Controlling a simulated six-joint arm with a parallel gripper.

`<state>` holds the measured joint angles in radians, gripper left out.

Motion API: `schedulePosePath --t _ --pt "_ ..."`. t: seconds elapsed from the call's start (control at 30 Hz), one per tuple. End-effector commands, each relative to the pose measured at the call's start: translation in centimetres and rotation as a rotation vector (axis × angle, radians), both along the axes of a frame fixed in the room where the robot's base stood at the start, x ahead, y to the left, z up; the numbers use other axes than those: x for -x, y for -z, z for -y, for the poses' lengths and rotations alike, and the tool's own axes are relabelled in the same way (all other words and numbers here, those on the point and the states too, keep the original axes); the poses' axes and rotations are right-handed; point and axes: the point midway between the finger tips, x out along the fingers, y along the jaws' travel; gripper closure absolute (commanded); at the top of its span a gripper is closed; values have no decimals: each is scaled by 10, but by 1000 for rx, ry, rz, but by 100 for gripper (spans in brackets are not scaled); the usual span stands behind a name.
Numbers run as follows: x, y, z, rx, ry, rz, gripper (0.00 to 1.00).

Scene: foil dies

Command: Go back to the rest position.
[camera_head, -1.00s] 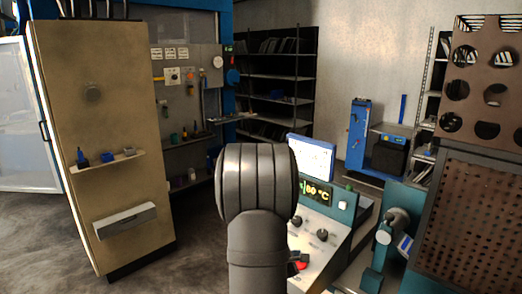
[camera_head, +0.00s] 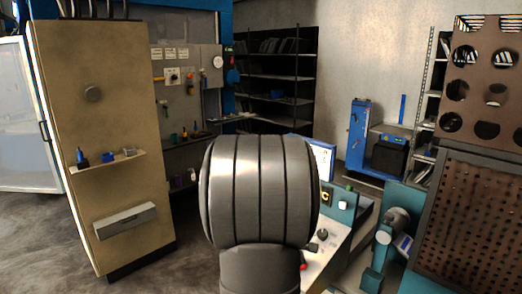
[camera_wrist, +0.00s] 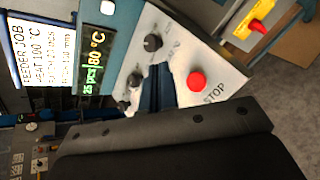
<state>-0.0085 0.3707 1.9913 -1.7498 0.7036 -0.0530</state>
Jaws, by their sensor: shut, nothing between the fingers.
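My gripper (camera_wrist: 158,88) shows in the wrist view as two dark fingers close together, shut and empty, in front of the sloping control panel (camera_wrist: 222,70). The dark body of my gripper fills the bottom of that view. The panel has a red STOP button (camera_wrist: 196,80), dark knobs (camera_wrist: 152,42), a green readout (camera_wrist: 95,58) showing 80 °C, and a white job screen (camera_wrist: 45,45) headed FEEDER JOB. In the head view my own grey arm link hides my gripper and much of the panel (camera_head: 322,252).
A beige cabinet (camera_head: 105,185) with a small shelf stands at left. A brown perforated rack (camera_head: 472,215) stands at right. A teal machine (camera_head: 378,258) is right of the panel. A yellow box (camera_wrist: 245,27) with a red switch shows in the wrist view. Floor is clear at centre left.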

Motion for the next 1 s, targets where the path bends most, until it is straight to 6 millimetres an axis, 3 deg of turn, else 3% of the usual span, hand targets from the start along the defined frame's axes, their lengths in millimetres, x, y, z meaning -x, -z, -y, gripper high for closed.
schedulePosePath --t 0.5,1.0 --pt "74 -33 68 -208 337 131 100" --pt "157 -54 107 -437 662 301 100"
